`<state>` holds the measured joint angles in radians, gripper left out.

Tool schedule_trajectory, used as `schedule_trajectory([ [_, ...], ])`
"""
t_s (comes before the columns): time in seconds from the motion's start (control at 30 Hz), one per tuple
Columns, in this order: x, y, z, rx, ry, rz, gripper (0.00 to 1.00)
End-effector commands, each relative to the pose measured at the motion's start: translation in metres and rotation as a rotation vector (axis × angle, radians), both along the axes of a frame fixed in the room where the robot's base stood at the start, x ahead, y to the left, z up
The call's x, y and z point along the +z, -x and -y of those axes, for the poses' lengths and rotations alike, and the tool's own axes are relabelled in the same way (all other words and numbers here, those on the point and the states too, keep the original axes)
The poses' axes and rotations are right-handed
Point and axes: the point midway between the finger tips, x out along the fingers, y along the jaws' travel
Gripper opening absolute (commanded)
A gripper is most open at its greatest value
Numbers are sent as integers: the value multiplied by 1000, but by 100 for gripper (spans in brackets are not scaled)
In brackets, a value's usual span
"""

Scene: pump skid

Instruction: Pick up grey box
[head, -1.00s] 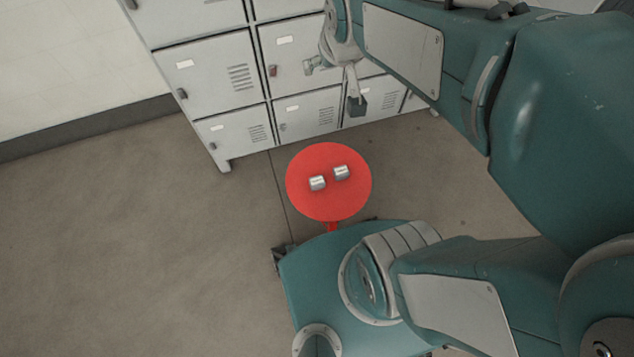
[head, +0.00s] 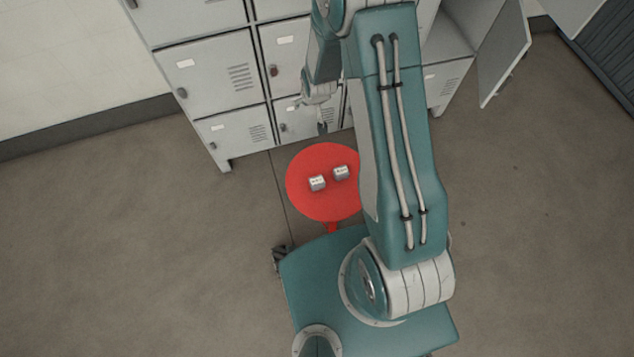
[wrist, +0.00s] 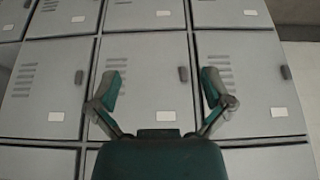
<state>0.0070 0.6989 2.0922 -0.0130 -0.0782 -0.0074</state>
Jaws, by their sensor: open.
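Two small grey boxes lie on a round red table. The left grey box (head: 317,183) sits near the middle of the top, and the right grey box (head: 341,172) sits a little further back, apart from it. The red table (head: 315,207) is partly covered on its right by my arm in the head view. My gripper (head: 311,114) is beyond the table's far edge, in front of the lockers, and holds nothing. In the wrist view my gripper (wrist: 160,95) has its two fingers spread wide and faces locker doors. No grey box shows in the wrist view.
Grey lockers (head: 208,75) stand behind the table and also fill the wrist view (wrist: 150,65). One locker door (head: 503,55) hangs open at the upper right. The brown floor (head: 130,240) to the left is clear.

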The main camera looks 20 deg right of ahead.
Motion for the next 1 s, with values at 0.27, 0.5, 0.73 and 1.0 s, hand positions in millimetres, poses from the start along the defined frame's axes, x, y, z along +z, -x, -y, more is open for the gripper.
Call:
schedule_trajectory([
  [0.27,-116,14,0,3,-2,-22,100],
  [0.5,-211,49,0,6,-3,-33,100],
  [0.73,-280,90,-1,7,-6,-37,100],
  [1.0,-307,97,-1,8,-7,-34,100],
])
